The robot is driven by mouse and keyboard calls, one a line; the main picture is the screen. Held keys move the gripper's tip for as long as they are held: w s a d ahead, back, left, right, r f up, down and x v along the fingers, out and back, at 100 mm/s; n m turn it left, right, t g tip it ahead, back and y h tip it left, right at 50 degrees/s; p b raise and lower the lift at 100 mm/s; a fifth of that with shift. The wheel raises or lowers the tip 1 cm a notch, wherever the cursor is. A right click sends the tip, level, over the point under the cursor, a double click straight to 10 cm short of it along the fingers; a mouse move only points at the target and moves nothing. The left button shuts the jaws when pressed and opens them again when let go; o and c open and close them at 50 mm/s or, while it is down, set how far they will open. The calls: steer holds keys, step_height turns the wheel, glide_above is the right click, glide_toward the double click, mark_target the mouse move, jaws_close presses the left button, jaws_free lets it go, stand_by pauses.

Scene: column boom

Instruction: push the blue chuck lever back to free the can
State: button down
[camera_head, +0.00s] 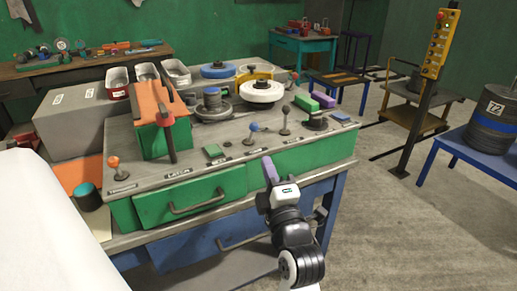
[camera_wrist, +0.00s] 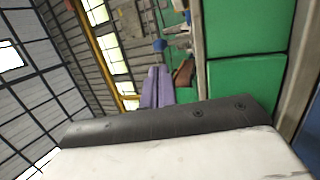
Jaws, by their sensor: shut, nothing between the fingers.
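The blue-knobbed lever (camera_head: 254,127) stands up from the front part of the grey bench top, a little left of a grey-knobbed lever. Its blue knob also shows in the wrist view (camera_wrist: 160,45), beyond my fingers. A dark can with a blue band (camera_head: 212,98) stands upright on a round grey base behind the levers; whether it is clamped I cannot tell. My gripper (camera_head: 269,168) has purple fingers, shut and empty, in front of the bench's front edge and apart from the lever. The fingers also show in the wrist view (camera_wrist: 157,88).
An orange-knobbed lever (camera_head: 114,163) stands at the left. A white wheel (camera_head: 261,91) and several small blocks are behind and right. Green drawers (camera_head: 190,197) front the bench.

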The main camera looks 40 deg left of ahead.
mark_target(256, 131)
steer(key=p+x, duration=0.3)
steer(key=x, duration=0.4)
steer(key=shift+r, duration=0.15)
steer(key=shift+w+a, duration=0.4)
steer(key=shift+a, duration=0.25)
steer(key=shift+w+r+p, duration=0.1)
steer(key=shift+w+p, duration=0.05)
steer(key=shift+p, duration=0.15)
